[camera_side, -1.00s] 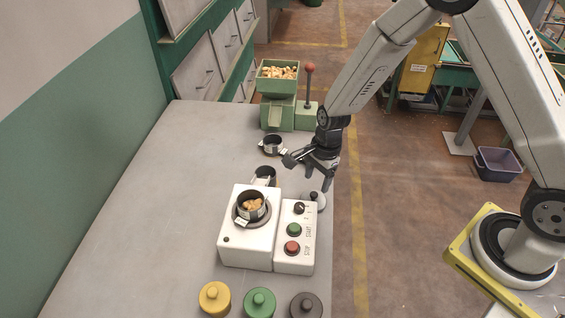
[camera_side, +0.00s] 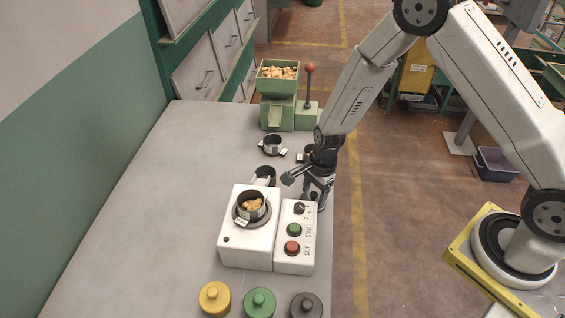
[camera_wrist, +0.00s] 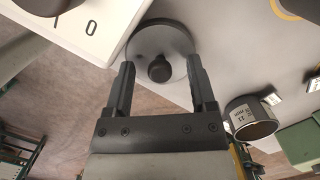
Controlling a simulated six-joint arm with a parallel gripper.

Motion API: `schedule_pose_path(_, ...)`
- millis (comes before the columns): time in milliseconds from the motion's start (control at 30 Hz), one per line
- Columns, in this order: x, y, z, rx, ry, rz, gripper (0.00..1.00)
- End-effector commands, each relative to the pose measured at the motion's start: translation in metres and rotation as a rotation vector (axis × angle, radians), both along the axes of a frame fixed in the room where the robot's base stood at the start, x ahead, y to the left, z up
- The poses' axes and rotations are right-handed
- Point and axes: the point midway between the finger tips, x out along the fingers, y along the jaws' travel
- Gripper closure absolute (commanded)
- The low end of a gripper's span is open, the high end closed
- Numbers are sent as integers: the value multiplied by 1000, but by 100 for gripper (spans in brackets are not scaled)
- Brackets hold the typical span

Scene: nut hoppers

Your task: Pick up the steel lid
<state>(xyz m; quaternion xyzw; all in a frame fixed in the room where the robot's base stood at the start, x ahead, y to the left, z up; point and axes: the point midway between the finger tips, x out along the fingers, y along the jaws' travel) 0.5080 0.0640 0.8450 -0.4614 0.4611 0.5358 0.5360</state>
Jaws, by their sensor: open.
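The steel lid (camera_wrist: 147,40) is a round grey disc with a dark knob (camera_wrist: 159,69) at its centre, lying at the table edge beside the white control box. In the wrist view my gripper (camera_wrist: 160,72) is open, with one finger on each side of the knob and nothing held. In the side view my gripper (camera_side: 318,196) is low over the table edge, right of the control box, and mostly hides the lid. I cannot tell whether the fingers touch the lid.
The white control box (camera_side: 296,263) has a dial, a green button and a red button. The white weighing unit (camera_side: 247,250) holds a cup of nuts (camera_side: 251,205). Small dark cups (camera_side: 272,145) stand behind. Yellow (camera_side: 214,298), green (camera_side: 259,302) and dark (camera_side: 306,305) lids stand in front.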

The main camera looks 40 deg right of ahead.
Motion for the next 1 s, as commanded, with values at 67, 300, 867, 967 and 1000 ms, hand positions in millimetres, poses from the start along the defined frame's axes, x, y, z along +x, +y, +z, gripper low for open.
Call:
schedule_pose_path(67,0,0,0,0,0,0,28)
schedule_pose_path(300,0,0,0,0,0,0,44)
schedule_pose_path(867,0,0,1,0,0,0,100)
schedule_pose_path(967,0,0,4,1,0,0,100)
schedule_pose_path(1000,0,0,6,1,0,0,100)
